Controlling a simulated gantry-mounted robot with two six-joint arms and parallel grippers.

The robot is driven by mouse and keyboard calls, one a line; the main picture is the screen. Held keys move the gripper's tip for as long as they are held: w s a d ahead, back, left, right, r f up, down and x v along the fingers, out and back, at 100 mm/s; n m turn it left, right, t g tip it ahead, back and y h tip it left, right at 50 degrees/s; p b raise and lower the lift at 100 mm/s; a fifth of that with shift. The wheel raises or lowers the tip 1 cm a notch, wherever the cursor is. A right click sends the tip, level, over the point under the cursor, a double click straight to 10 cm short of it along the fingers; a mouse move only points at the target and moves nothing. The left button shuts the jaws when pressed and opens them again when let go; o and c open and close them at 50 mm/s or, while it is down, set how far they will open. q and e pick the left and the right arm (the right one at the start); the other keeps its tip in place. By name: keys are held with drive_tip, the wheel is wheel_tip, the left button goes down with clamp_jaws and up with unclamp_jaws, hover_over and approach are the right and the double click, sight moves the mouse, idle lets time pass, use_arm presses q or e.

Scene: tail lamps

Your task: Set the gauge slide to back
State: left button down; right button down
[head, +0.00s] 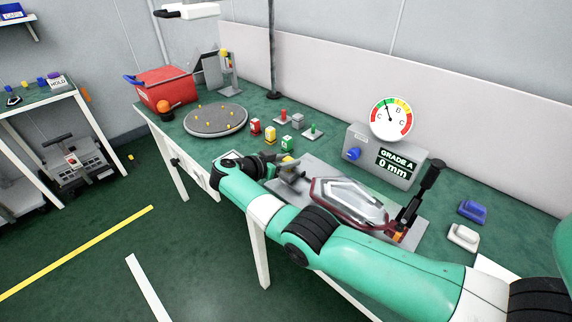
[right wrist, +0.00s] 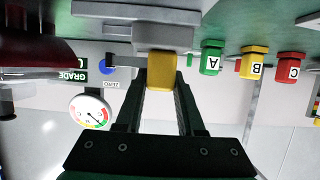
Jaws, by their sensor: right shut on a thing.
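The gauge slide's yellow knob (right wrist: 162,70) sits between the fingertips of my right gripper (right wrist: 161,82). The knob is joined to a pale grey block (right wrist: 133,32), the slide body. In the head view, the yellow top (head: 288,159) shows at the left end of the grey fixture plate (head: 314,170), beside my right gripper (head: 274,163). My arm hides part of the slide. The tail lamp (head: 346,201) lies on the plate to the right. My left gripper is not in view.
A black-handled clamp (head: 427,190) stands at the plate's right. Red, yellow and green marked pegs (head: 270,134) stand behind the slide. A round grey tray (head: 216,119) and red bin (head: 166,88) are farther left. Blue and white blocks (head: 472,211) lie right.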

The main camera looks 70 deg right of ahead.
drive_tip(key=c, duration=0.9)
unclamp_jaws()
drive_tip(key=shift+w+f, duration=0.1)
drive_tip(key=o, duration=0.4)
drive_tip(key=shift+w, duration=0.2)
drive_tip(key=shift+s, duration=0.1)
drive_tip(key=p+v, duration=0.1)
drive_tip(key=v, duration=0.5)
drive_tip(key=shift+d+r+p, duration=0.15)
drive_tip(key=shift+r+p, duration=0.1)
drive_tip(key=shift+p, duration=0.15)
drive_tip(key=b+v, duration=0.3)
drive_tip(key=v, duration=0.2)
drive_tip(key=shift+a, duration=0.4)
